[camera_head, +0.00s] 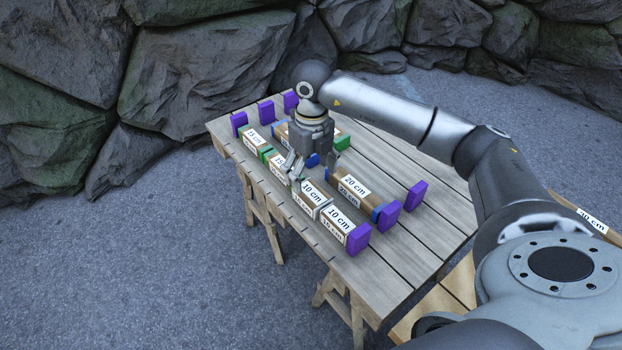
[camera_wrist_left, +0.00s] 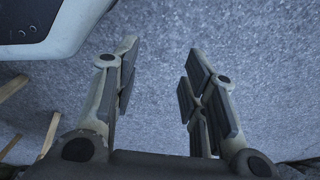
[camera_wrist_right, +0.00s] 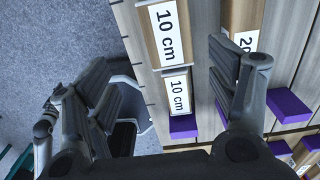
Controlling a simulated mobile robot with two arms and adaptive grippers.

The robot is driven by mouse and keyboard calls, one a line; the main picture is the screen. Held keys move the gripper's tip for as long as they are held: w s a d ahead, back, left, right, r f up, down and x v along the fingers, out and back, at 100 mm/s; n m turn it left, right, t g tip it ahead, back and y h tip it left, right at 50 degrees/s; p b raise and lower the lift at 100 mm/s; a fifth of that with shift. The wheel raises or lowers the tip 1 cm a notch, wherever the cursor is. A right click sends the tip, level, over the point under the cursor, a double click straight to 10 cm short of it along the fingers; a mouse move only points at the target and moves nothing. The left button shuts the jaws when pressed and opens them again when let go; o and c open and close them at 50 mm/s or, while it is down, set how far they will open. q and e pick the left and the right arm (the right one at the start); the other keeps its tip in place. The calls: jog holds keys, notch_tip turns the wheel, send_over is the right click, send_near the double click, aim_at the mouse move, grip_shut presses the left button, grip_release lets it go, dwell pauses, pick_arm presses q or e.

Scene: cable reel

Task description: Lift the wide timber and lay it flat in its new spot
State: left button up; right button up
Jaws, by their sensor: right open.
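Several timbers with printed lengths lie on the slatted wooden table; none is marked as the wide one. A 20 cm timber (camera_head: 353,189) lies in the middle row, and two 10 cm timbers (camera_head: 338,220) lie along the near edge. A 30 cm timber (camera_head: 592,222) shows at the far right, partly hidden by my arm. My right gripper (camera_head: 310,167) is open over the table; the wrist view (camera_wrist_right: 160,75) shows its fingers apart, with a 10 cm timber (camera_wrist_right: 178,92) below between them. My left gripper (camera_wrist_left: 160,75) is open and empty above the paving.
Purple blocks (camera_head: 358,238) stand at the row ends, with more purple (camera_head: 239,122) at the far end. Green (camera_head: 266,153) and blue (camera_head: 313,160) pieces lie among the timbers. The right side of the table (camera_head: 430,235) is bare. Rock walls (camera_head: 200,70) stand behind.

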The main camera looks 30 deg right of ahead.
aim_at(312, 193)
jog(key=shift+w+d+f, duration=0.1)
jog(key=shift+w+d, duration=0.1)
jog(key=shift+d, duration=0.15)
jog(key=f, duration=0.4)
jog(key=shift+s+a+f, duration=0.1)
jog(key=shift+s+a, duration=0.05)
jog(key=shift+s, duration=0.1)
jog(key=f, duration=0.3)
jog(key=f+b, duration=0.1)
jog(key=f, duration=0.1)
jog(key=shift+w+d+f, duration=0.2)
jog(key=shift+w+d, duration=0.1)
jog(key=shift+w, duration=0.1)
jog(key=shift+f, duration=0.1)
pick_arm(q)
jog(key=w+r, duration=0.2)
jog(key=shift+w+d+r, duration=0.2)
jog(key=shift+w+r, duration=0.1)
jog(key=shift+r, duration=0.1)
pick_arm(e)
jog(key=c, duration=1.2)
jog(key=shift+o, duration=0.2)
